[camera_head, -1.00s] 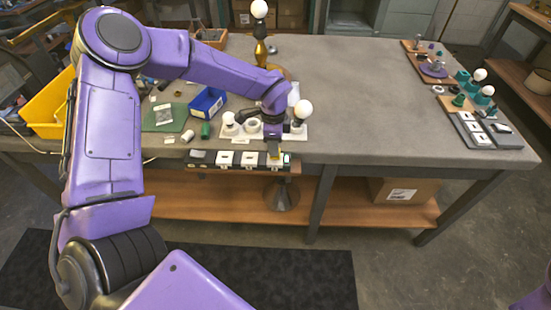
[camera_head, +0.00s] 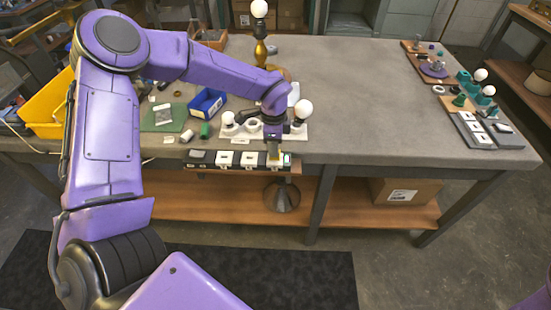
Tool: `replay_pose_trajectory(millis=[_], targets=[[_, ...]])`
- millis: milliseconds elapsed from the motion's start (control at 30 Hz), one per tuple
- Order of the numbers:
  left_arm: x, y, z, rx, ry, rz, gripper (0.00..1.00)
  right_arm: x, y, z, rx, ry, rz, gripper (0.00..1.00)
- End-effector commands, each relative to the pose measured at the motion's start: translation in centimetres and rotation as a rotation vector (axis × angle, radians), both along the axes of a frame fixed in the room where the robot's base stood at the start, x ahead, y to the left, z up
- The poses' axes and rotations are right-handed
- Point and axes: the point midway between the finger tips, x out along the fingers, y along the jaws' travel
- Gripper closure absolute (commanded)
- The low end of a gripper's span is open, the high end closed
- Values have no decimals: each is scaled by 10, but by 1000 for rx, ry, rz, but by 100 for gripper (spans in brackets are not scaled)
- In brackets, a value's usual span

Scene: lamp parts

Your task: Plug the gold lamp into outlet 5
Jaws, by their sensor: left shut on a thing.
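The gold lamp (camera_head: 260,52) stands upright at the back of the table with a round white bulb (camera_head: 259,9) on top. My left gripper (camera_head: 274,155) points down at the right part of the outlet strip (camera_head: 237,168) along the table's front edge. It is shut on a small yellowish thing, which looks like the lamp's plug; the fingers hide most of it. The strip has several white and dark outlets in a row and a green spot (camera_head: 287,159) at its right end. Outlet numbers are not readable. I cannot tell whether the plug is seated. My right gripper is not in view.
A white board (camera_head: 238,139) with bulbs and sockets lies just behind the strip. A blue bin (camera_head: 207,103), a green mat (camera_head: 160,117) and a yellow bin (camera_head: 50,117) are on the left. More lamp parts (camera_head: 478,128) are on the right. The middle of the table is clear.

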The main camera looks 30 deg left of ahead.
Motion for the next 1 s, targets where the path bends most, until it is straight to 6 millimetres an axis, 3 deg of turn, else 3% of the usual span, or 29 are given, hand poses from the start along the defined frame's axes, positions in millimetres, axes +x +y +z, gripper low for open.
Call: replay_pose_trajectory(millis=[800,833,900,1000], targets=[[-2,0,-5,-1,7,1,100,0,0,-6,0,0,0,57],[-2,0,-5,-1,7,1,69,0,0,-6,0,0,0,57],[-2,0,-5,-1,7,1,46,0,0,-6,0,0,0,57],[-1,0,-5,0,4,1,46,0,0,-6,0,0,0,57]])
